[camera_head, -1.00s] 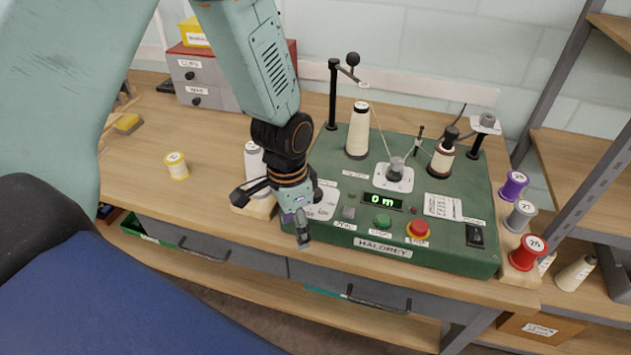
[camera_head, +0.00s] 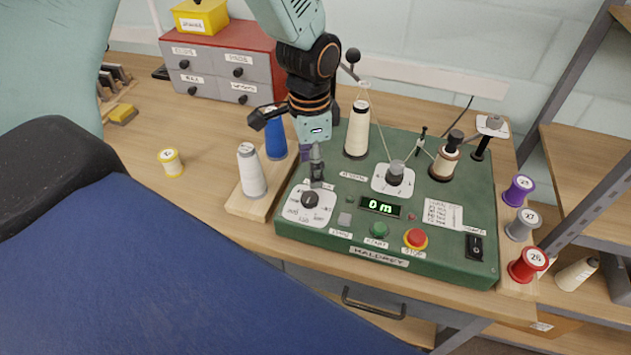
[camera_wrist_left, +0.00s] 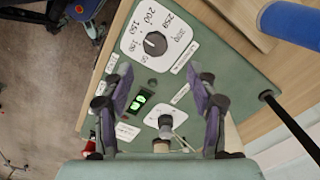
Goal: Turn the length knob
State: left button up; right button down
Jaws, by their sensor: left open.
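The length knob (camera_head: 311,199) is a black round knob on a white dial plate (camera_head: 298,214) at the front left of the green winding machine (camera_head: 340,242). The knob (camera_wrist_left: 155,43) also shows in the left wrist view, on a dial with printed numbers such as 150, 200 and 250. My left gripper (camera_head: 300,148) is open and empty, just behind and above the knob, apart from it. In the left wrist view the two spread fingers (camera_wrist_left: 165,76) frame the panel, with the knob beyond their tips. The green display (camera_head: 381,207) reads 0 m. My right gripper is not in view.
A white cone (camera_head: 251,171) and a blue cone (camera_head: 275,137) stand on a wooden block left of the machine. Start (camera_head: 379,230) and stop (camera_head: 416,238) buttons sit to the right.

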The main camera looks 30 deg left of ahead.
aim_at(310, 196)
pick_arm(q)
jog(key=f, duration=0.2)
jog(key=s+f, duration=0.1)
jog(key=f, duration=0.2)
jog(key=shift+s+d+f, duration=0.1)
jog(key=shift+s+f, duration=0.2)
jog(key=shift+s, duration=0.05)
jog(key=shift+w+f, duration=0.35)
jog(key=shift+f, duration=0.5)
jog(key=shift+w+f, duration=0.2)
jog(key=shift+f, duration=0.05)
jog(key=shift+s+r, duration=0.2)
jog(key=shift+s, duration=0.2)
jog(key=shift+c, duration=0.7)
jog(key=shift+r, duration=0.1)
jog(key=shift+c, duration=0.7)
jog(key=shift+w+f, duration=0.2)
jog(key=shift+w, duration=0.15)
jog(key=c, duration=0.5)
jog(key=shift+s+r, duration=0.1)
jog(key=c, duration=0.4)
jog(key=shift+o, duration=0.2)
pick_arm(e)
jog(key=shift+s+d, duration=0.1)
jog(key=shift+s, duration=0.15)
